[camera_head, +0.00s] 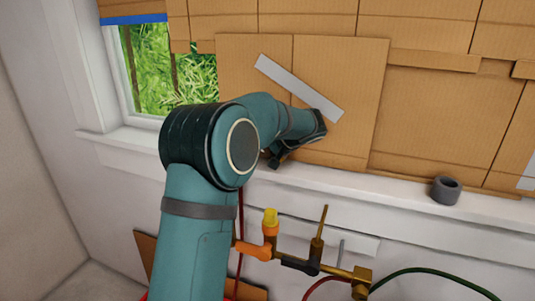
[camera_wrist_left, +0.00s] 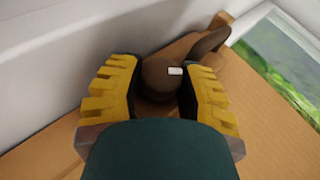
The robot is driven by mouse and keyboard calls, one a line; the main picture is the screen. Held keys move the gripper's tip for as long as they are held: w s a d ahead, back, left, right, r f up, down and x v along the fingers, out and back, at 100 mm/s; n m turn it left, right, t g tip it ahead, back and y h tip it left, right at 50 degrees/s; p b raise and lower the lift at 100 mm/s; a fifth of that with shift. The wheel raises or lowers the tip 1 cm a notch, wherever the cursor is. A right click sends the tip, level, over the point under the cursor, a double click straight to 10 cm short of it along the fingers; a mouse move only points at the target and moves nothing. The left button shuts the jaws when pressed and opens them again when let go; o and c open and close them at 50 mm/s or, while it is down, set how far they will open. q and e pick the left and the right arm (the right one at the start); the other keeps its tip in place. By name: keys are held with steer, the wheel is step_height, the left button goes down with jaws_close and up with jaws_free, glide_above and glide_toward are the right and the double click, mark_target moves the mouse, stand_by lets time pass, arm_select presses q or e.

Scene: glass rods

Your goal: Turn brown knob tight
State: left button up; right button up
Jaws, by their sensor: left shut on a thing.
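The round brown knob (camera_wrist_left: 157,76) shows in the left wrist view between the yellow finger pads of my left gripper (camera_wrist_left: 161,84). A small white mark shows on the knob's right side. My left gripper is shut on the knob, with one pad on each side. In the head view, my left gripper (camera_head: 277,156) is a dark shape at the window sill, below the cardboard. The knob is hidden there, and my teal left arm covers much of the middle. My right gripper is in neither view.
A torch-like brass fitting with an orange part and yellow knob (camera_head: 270,217) sits below the sill (camera_head: 405,190). Green and red hoses are near it. Cardboard (camera_head: 345,75) covers most of the window.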

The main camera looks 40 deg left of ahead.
arm_select(q)
steer(key=o, duration=1.2)
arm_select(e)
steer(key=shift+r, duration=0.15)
